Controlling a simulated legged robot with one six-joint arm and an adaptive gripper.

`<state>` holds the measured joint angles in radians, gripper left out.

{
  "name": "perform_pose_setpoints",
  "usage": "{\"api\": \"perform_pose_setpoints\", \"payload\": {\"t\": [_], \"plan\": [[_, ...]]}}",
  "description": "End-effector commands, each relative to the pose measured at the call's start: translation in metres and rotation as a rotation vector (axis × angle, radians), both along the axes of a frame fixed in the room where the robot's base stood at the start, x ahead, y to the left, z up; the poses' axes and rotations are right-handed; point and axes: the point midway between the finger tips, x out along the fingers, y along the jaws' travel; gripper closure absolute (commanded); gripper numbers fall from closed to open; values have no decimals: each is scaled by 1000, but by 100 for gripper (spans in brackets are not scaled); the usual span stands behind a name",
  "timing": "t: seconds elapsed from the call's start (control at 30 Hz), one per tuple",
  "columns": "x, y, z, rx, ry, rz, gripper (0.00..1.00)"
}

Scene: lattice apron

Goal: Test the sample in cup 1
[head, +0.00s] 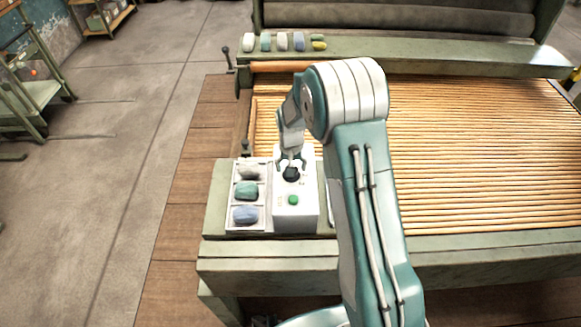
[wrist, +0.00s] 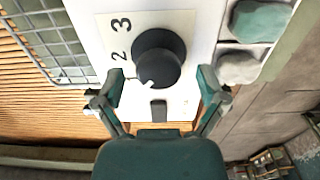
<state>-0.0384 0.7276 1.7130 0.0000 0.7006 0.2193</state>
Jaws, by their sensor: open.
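A white box (head: 295,215) with a black knob (head: 291,174) and a green button (head: 293,199) stands on the green ledge. In the wrist view the knob (wrist: 159,58) has a white pointer mark on its lower left edge, and the numerals 3 and 2 show left of it. Left of the box, a pale tray (head: 233,204) holds a grey lump (head: 249,172), a teal lump (head: 246,191) and a blue lump (head: 244,215). I cannot tell which compartment is cup 1. My gripper (head: 291,163) is open and empty above the knob, with fingers (wrist: 160,88) spread on either side.
A large bed of wooden slats (head: 470,150) lies right of and behind the box. Several coloured lumps (head: 282,42) sit on the green beam at the back. A wire mesh (wrist: 50,40) lies beside the box. Grey floor (head: 110,180) is open on the left.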

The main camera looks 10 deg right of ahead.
Motion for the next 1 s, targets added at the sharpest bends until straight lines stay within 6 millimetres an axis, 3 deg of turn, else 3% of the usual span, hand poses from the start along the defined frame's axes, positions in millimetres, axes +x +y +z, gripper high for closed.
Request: {"api": "perform_pose_setpoints", "payload": {"t": [0.17,0.6,1.0], "plan": [[1,0,22,0,-5,0,9],[2,1,105,-1,-3,0,9],[2,2,118,-1,1,0,9]]}}
